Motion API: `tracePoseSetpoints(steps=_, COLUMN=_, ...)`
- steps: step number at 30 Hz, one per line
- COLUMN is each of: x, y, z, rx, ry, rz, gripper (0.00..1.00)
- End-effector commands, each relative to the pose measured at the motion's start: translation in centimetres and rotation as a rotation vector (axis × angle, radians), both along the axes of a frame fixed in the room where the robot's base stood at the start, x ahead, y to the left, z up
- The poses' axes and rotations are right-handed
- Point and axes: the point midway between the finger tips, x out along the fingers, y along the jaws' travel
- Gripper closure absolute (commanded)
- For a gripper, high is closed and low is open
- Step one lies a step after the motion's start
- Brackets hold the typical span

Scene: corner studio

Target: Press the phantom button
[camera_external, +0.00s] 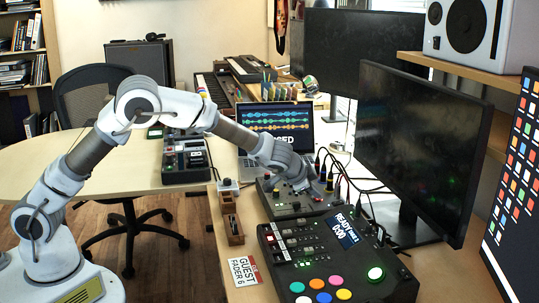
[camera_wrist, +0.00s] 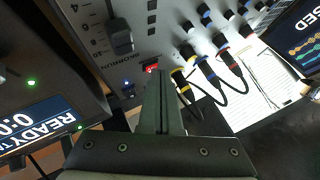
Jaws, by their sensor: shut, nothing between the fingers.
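The grey mixer (camera_external: 291,201) lies on the desk, with knobs and cables at its far right side. My gripper (camera_external: 302,188) is shut and empty, pointing down over the mixer panel. In the wrist view my gripper (camera_wrist: 159,75) shows as narrow fingers pressed together. A small red button (camera_wrist: 151,68) shows at the fingertips on the mixer panel (camera_wrist: 157,37), partly hidden by them. Its label is too small to read, so I cannot confirm that it is the phantom button. I cannot tell whether the fingertips touch it.
A black pad console (camera_external: 330,262) with coloured buttons and a screen reading READY sits in front of the mixer. Cables (camera_wrist: 205,70) plug in close beside the fingers. A laptop (camera_external: 275,125) stands behind, a monitor (camera_external: 415,145) to the right, and a wooden holder (camera_external: 231,210) to the left.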

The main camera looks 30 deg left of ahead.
Motion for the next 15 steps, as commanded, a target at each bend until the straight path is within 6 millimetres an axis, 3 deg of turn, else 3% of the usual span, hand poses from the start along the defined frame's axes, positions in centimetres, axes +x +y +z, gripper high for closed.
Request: tracePoseSetpoints(steps=15, x=0.01, y=-0.01, z=0.50, rx=-0.001, ry=-0.001, rz=0.000, gripper=1.00)
